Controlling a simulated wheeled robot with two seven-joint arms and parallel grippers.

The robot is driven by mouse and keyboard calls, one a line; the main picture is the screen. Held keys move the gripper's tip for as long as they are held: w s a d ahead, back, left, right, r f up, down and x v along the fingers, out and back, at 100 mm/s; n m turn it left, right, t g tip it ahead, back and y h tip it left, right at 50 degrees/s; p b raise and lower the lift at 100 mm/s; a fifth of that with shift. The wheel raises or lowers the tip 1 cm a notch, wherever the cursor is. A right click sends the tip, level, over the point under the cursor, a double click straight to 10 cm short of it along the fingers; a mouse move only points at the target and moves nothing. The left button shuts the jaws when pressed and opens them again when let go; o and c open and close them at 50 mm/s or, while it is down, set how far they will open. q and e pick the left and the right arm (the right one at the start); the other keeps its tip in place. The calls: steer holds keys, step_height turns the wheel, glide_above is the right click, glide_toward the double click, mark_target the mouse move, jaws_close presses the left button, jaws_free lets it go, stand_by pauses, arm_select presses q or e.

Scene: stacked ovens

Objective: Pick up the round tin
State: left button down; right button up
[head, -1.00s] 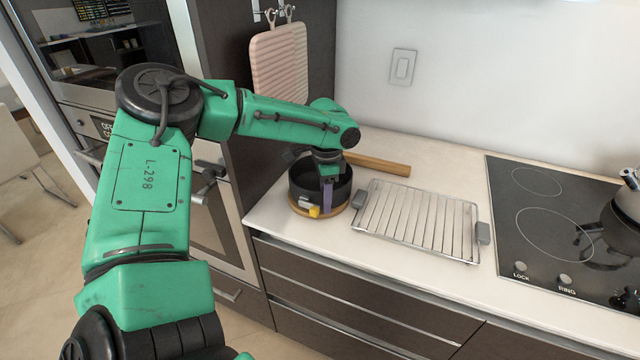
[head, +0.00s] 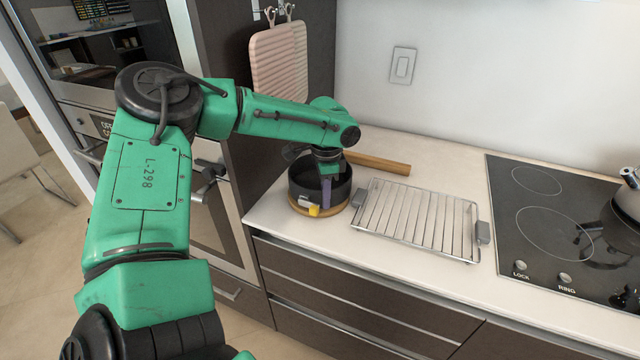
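The round tin (head: 342,192) is a dark, round, open-topped vessel. It sits on a round wooden board or trivet at the left end of the white counter. My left gripper (head: 326,190) points down at the tin, with a purplish-grey finger reaching down at the tin. A small grey and yellow piece (head: 309,206) shows at the tin's front; I cannot tell whether it belongs to the gripper. The second finger is not clear, so I cannot tell whether the gripper is closed on the rim. My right gripper is not in view.
A wire rack (head: 420,218) with grey end handles lies just right of the tin. A wooden rolling-pin-like rod (head: 378,163) lies behind it. A black cooktop (head: 545,215) with a kettle is at right. A tall oven cabinet (head: 222,225) stands close at left.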

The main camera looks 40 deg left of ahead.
arm_select(q)
steer(key=shift+r, duration=0.1)
stand_by(0.7)
steer(key=shift+w+d+r+b, duration=0.15)
steer(key=shift+d+r+b, duration=0.05)
steer(key=shift+r+b, duration=0.25)
step_height(320, 180, up, 6)
steer(key=b, duration=0.1)
steer(key=w+d, duration=0.1)
steer(key=d, duration=0.3)
steer(key=w+d+b, duration=0.1)
steer(key=d, duration=0.3)
steer(key=w+d+b, duration=0.1)
steer(key=d, duration=0.3)
steer(key=shift+w+d+f, duration=0.15)
steer(key=shift+w, duration=0.25)
steer(key=d, duration=0.2)
steer(key=w+d, duration=0.1)
steer(key=d, duration=0.1)
steer(key=w+d, duration=0.1)
steer(key=d, duration=0.1)
steer(key=shift+d+p, duration=0.15)
steer(key=shift+p, duration=0.25)
